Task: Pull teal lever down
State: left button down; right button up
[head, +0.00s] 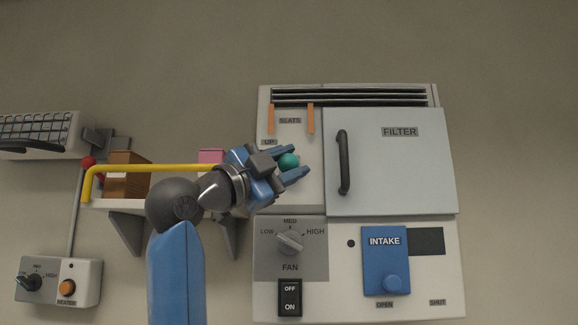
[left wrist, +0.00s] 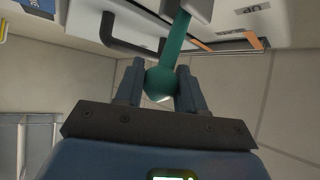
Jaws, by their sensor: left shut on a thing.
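The teal lever's round knob (head: 289,161) shows in the head view at the left part of the white wall unit, below the SLATS label. In the left wrist view the teal lever (left wrist: 175,45) runs from a pale mount down to its ball end. My left gripper (head: 290,163) is at the knob, with one blue finger on each side. In the left wrist view the fingers of the left gripper (left wrist: 160,85) are shut on the ball. The lever's stem is mostly hidden in the head view. My right gripper is not in view.
The filter door (head: 400,160) with its dark handle (head: 343,163) is right of the knob. Orange tabs (head: 310,118) are above. The fan dial (head: 290,241) and blue intake slide (head: 385,255) are below. A yellow rail (head: 150,168) fronts the shelf at left.

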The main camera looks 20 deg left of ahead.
pick_arm(q)
jog(key=shift+w+a+f+m+h+b, duration=0.1)
jog(key=shift+w+f+m+h+b, duration=0.1)
jog(key=shift+f+m+h, duration=0.55)
jog(key=shift+w+f+m+h+b, duration=0.15)
jog(key=shift+f+m+h, duration=0.2)
jog(key=shift+m+h, duration=0.7)
jog(key=shift+f+m, duration=0.1)
jog(key=shift+m, duration=0.2)
jog(key=c, duration=0.7)
grip_release()
jog(key=shift+s, duration=0.1)
jog(key=b+v, duration=0.5)
jog(key=v, duration=0.5)
jog(key=shift+s+a, duration=0.25)
jog(key=shift+s, duration=0.05)
